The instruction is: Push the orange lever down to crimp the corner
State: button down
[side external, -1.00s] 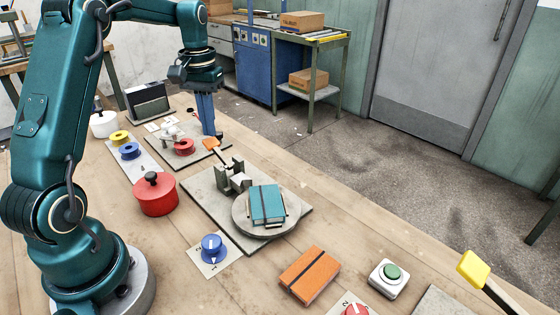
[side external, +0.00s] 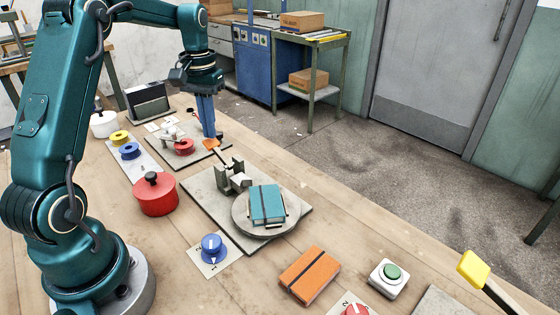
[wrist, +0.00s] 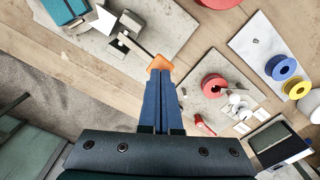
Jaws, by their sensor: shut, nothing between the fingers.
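The orange lever (side external: 211,145) sticks out from the grey crimping fixture (side external: 226,179) on a grey board. In the wrist view the lever's orange end (wrist: 160,63) shows just beyond my fingertips. My gripper (side external: 209,136) is shut and empty, pointing straight down, with its tips at the lever's orange end. I cannot tell whether they touch it. A white corner piece (side external: 240,180) sits at the fixture and also shows in the wrist view (wrist: 104,20). Beside it a teal box (side external: 267,204) lies on a round grey turntable (side external: 243,224).
A red spool (side external: 184,146) and small parts lie on a board left of the lever. A red pot (side external: 155,194), a blue knob (side external: 212,246), an orange box (side external: 309,274) and a green button (side external: 392,272) stand nearer.

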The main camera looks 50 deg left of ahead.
aim_at(211, 141)
jog(key=shift+f, duration=2.4)
jog(key=shift+r, duration=5.05)
